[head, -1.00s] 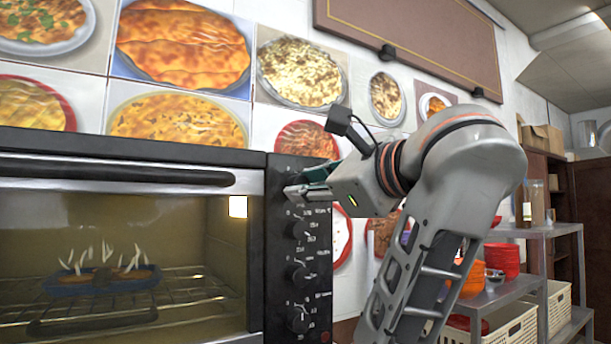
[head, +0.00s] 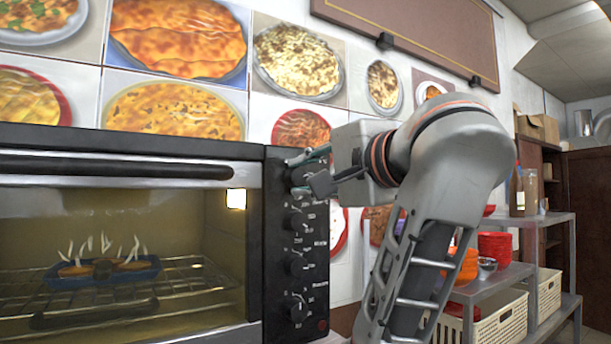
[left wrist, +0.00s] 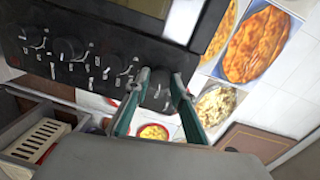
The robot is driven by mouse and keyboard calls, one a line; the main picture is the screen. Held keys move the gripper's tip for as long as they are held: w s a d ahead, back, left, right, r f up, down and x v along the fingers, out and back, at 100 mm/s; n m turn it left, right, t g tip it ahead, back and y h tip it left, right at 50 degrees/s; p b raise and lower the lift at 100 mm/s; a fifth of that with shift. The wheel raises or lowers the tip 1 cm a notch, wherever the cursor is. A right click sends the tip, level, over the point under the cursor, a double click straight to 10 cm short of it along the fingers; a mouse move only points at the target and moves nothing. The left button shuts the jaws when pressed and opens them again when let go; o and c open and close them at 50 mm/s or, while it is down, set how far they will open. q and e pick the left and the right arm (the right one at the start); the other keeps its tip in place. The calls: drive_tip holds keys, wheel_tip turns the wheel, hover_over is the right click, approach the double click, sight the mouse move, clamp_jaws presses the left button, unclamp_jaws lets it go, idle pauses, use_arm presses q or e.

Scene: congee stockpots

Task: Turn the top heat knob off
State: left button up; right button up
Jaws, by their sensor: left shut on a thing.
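The black oven's control panel (head: 323,255) carries a column of dark knobs. The top heat knob (left wrist: 158,92) shows between my left gripper's (left wrist: 161,76) two green-edged fingers in the left wrist view. The fingers are shut on it from both sides. In the head view my left gripper (head: 304,168) reaches the top of the panel from the right, and the wrist and fingers hide most of the top knob. The knob's pointer and marks are too hidden to read. My right gripper is not in view.
Lower knobs (head: 299,265) sit below on the same panel. The oven's glass door (head: 110,245) is closed, with a lit inside and a blue dish (head: 103,272) on a rack. A metal shelf (head: 520,270) with bowls and baskets stands at the right.

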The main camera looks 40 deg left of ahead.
use_arm(q)
drive_tip(key=n, duration=0.5)
drive_tip(key=shift+b, duration=0.3)
drive_tip(key=n, duration=0.5)
drive_tip(key=shift+s+t+b, duration=0.1)
drive_tip(key=shift+t+b, duration=0.3)
drive_tip(key=shift+n, duration=1.8)
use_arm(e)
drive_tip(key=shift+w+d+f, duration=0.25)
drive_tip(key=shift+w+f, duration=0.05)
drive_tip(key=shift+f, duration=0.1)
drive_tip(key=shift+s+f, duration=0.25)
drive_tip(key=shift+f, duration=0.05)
use_arm(q)
drive_tip(key=o, duration=1.1)
drive_tip(key=shift+a+b, duration=0.1)
drive_tip(key=shift+b, duration=0.2)
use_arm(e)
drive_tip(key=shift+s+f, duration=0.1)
